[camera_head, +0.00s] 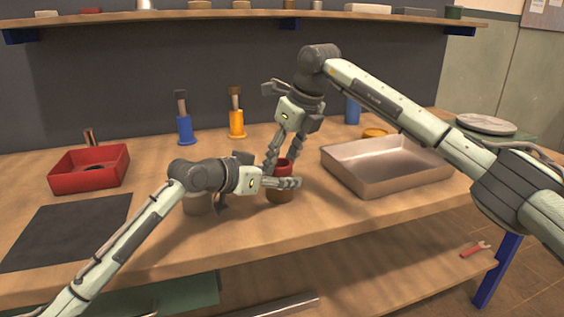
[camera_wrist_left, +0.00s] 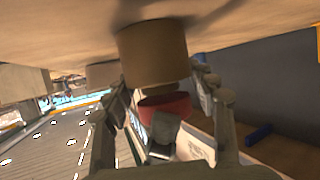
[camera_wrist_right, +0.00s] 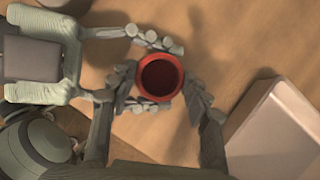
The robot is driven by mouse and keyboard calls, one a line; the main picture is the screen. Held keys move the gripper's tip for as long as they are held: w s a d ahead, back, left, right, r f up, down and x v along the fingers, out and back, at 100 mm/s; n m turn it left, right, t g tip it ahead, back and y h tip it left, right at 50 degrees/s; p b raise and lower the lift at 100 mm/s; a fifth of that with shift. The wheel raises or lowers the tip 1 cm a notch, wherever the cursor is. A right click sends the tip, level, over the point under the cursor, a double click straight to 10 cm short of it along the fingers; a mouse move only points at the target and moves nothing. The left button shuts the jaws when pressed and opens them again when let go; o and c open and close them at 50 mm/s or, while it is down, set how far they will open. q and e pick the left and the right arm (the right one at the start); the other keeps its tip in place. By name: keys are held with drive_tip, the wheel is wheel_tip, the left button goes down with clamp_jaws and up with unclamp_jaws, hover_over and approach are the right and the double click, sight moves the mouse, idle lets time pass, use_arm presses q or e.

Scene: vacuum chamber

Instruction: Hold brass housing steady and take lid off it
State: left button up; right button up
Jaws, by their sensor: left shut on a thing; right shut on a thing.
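The brass housing (camera_head: 279,196) is a short brown-gold cylinder, upright on the bench. It also shows upside down in the left wrist view (camera_wrist_left: 152,55). A red lid (camera_head: 284,166) sits at its top; in the right wrist view the lid (camera_wrist_right: 160,77) is a red ring with a dark round middle. My left gripper (camera_head: 287,183) reaches in from the left and is shut on the housing, hiding part of it. My right gripper (camera_head: 283,161) comes from above and is shut on the lid, with fingers on both sides. I cannot tell whether lid and housing still touch.
A metal tray (camera_head: 385,178) stands close on the right. A red bin (camera_head: 90,178) and a dark mat (camera_head: 60,228) lie at left. A similar cylinder (camera_head: 197,204) stands behind my left arm. Blue (camera_head: 184,130) and orange (camera_head: 236,123) tools stand behind. The front bench is clear.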

drive_tip(key=shift+r, duration=0.4)
drive_tip(key=shift+r, duration=0.1)
use_arm(q)
drive_tip(key=o, duration=1.8)
drive_tip(key=shift+c, duration=0.2)
use_arm(e)
wheel_tip(320, 180, up, 4)
drive_tip(key=shift+f, duration=0.15)
